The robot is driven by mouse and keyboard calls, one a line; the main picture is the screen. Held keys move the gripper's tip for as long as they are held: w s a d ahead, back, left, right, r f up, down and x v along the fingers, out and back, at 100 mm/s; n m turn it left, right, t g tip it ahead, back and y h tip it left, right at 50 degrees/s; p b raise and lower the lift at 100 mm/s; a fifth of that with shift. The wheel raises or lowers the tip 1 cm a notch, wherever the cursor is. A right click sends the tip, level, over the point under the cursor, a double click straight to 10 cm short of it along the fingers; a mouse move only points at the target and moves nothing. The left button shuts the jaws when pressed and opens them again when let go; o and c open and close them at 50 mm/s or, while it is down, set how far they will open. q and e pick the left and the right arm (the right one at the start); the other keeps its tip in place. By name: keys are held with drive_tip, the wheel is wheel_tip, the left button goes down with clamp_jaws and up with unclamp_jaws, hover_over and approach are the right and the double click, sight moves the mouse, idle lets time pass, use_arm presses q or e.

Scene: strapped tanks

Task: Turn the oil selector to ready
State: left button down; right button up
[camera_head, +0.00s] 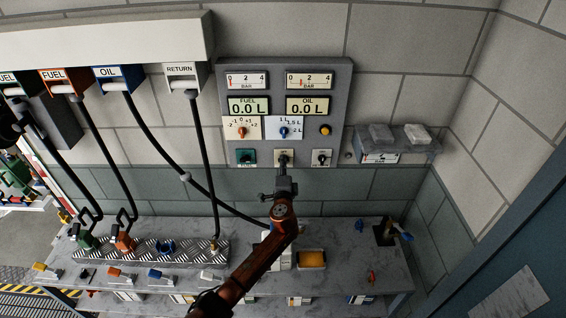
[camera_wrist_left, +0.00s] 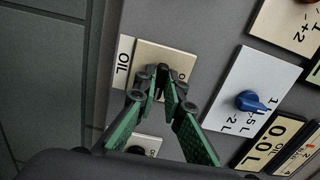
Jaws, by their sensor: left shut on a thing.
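The oil selector's cream plate (camera_wrist_left: 180,58), labelled OIL, fills the middle of the left wrist view. It also shows in the lower row of the grey panel in the head view (camera_head: 284,153). My left gripper (camera_wrist_left: 160,84) has its fingertips at this plate and is shut on the selector's knob. The fingers cover most of the knob, so the position it points to cannot be read. In the head view the left gripper (camera_head: 284,175) reaches up to the panel from below. My right gripper is not in view.
Hoses hang at the left.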

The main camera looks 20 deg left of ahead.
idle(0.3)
use_arm(q)
drive_tip(key=c, duration=2)
unclamp_jaws()
drive_tip(key=v, duration=1.2)
